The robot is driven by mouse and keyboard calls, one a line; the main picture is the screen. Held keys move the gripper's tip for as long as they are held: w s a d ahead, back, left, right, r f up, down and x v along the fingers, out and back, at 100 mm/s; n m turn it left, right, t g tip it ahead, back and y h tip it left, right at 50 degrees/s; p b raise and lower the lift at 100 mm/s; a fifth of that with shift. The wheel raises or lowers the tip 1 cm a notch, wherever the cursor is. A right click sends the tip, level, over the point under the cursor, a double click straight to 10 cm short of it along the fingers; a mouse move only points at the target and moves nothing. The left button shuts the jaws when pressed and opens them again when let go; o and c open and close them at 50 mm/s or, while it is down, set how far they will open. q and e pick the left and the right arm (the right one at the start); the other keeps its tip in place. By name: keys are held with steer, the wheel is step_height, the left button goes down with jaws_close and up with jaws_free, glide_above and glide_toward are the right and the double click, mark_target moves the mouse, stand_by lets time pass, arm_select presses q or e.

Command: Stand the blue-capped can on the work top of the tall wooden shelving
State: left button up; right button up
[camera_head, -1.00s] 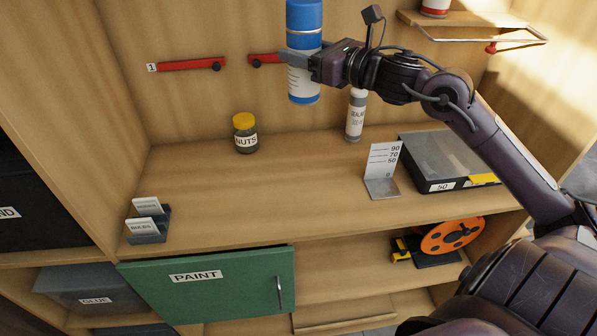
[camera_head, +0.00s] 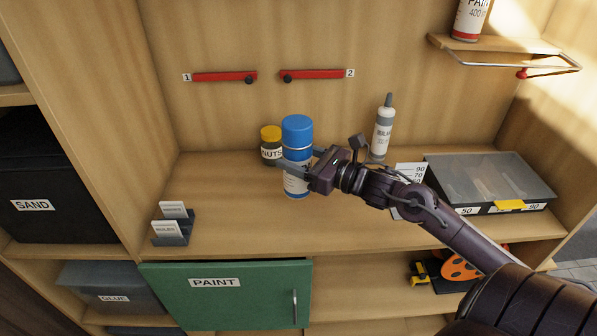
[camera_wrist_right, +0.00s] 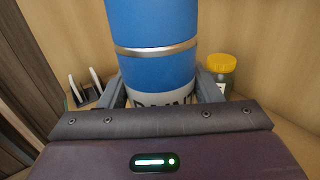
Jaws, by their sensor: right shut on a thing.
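The blue-capped can (camera_head: 297,135) is upright, with a blue cap and upper body above a white label. My right gripper (camera_head: 296,170) is shut on the can around its label. In the right wrist view the can (camera_wrist_right: 155,60) stands between the two fingers of the right gripper (camera_wrist_right: 165,95). The can's bottom is at or just above the work top (camera_head: 340,220) of the wooden shelving; I cannot tell whether it touches. My left gripper is not in view.
A yellow-lidded NUTS jar (camera_head: 271,145) is close behind the can at left. A white sealant tube (camera_head: 383,130) stands behind my right wrist. A grey card holder (camera_head: 173,230) is at left, a clear-lidded case (camera_head: 490,180) at right. The front middle of the top is clear.

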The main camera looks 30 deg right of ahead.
step_height(320, 180, down, 5)
steer(key=shift+r+p, duration=0.2)
steer(key=shift+p, duration=0.2)
steer(key=shift+f, duration=0.5)
steer(key=shift+f, duration=0.1)
steer(key=o, duration=0.8)
steer(key=shift+f, duration=0.15)
steer(key=o, duration=0.4)
steer(key=shift+o, duration=0.2)
